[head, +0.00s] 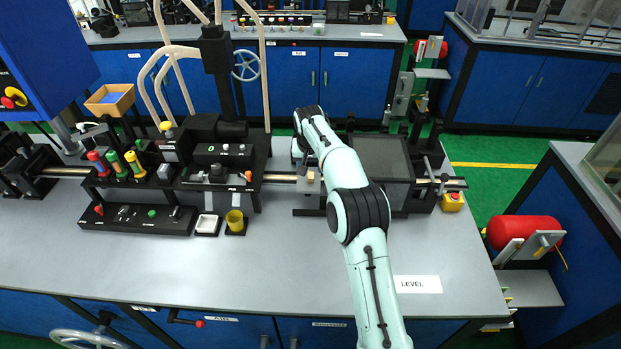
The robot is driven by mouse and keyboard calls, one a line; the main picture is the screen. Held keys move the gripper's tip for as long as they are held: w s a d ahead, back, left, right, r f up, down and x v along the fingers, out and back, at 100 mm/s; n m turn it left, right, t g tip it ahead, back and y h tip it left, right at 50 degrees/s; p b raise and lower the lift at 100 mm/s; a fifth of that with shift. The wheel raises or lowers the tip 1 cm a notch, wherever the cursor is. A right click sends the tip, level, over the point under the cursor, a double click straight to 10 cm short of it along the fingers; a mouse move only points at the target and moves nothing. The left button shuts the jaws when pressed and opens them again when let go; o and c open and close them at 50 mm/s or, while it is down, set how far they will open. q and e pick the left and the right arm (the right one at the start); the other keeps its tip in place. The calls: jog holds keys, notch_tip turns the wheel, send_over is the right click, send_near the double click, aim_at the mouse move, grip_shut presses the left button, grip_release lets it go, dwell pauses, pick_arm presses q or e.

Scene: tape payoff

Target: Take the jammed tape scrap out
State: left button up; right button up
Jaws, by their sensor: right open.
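My right arm reaches up from the bottom to the machine on the grey bench. Its gripper (302,166) points down at the rail, just left of a dark box-shaped unit (382,158). The gripper is open, but its fingers are small and partly hidden by my arm. A small tan piece (310,177) shows beside the gripper at the rail. I cannot tell whether it is the tape scrap, or whether the fingers touch it. No tape scrap can be made out for certain. My left gripper is not in view.
Left of the gripper stands a black machine block (218,160) with coloured knobs. A red stop button (452,201) is at the right end. The bench front (270,275) is clear.

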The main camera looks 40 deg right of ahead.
aim_at(311, 175)
jog(key=x, duration=0.5)
jog(key=shift+w+d, duration=0.1)
jog(key=shift+w, duration=0.05)
grip_shut()
